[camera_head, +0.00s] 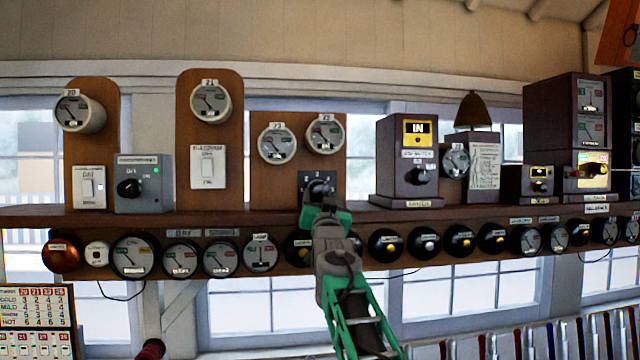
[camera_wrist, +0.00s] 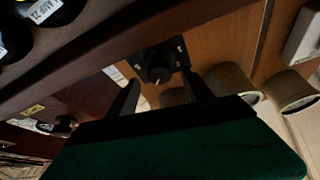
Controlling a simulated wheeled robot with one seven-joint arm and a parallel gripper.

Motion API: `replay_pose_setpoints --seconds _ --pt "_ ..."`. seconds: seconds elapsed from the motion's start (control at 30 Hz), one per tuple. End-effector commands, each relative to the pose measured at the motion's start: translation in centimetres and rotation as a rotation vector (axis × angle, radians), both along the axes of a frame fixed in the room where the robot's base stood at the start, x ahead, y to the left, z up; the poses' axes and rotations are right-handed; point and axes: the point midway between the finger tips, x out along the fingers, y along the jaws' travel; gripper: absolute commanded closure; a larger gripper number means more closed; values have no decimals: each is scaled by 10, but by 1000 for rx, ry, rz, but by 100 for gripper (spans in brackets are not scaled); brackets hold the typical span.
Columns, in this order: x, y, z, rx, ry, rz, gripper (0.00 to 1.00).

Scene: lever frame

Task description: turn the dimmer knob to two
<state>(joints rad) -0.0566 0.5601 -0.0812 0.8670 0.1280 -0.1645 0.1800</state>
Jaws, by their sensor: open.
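A black knob on a dark square plate is fixed to the wooden panel; in the wrist view this dimmer knob (camera_wrist: 160,60) lies ahead of the fingertips, between their lines. In the head view its plate (camera_head: 305,178), with a white numeral at the top, sits under two round meters, and my gripper covers most of the knob. My gripper (camera_head: 322,192) is open, one finger on each side of the knob in the wrist view (camera_wrist: 160,86). I cannot tell whether the fingers touch it. The knob's setting is not readable.
A wooden shelf (camera_head: 250,215) runs beneath the panel, with a row of round dials along its front. A brown box (camera_head: 404,160) marked IN stands to the right. A grey box (camera_head: 146,184) with a black knob and white switches stand left. Bare panel lies beside the knob.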

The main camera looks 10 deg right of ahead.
Motion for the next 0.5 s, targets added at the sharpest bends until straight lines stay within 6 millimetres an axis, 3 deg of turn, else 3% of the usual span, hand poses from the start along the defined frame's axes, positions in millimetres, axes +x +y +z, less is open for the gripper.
replay_pose_setpoints --seconds 0.03,0.2,0.5 --pt "9 -1 12 -1 1 -1 41" --pt "30 -3 18 -1 3 -1 41" --pt "37 -3 15 -1 2 -1 41"
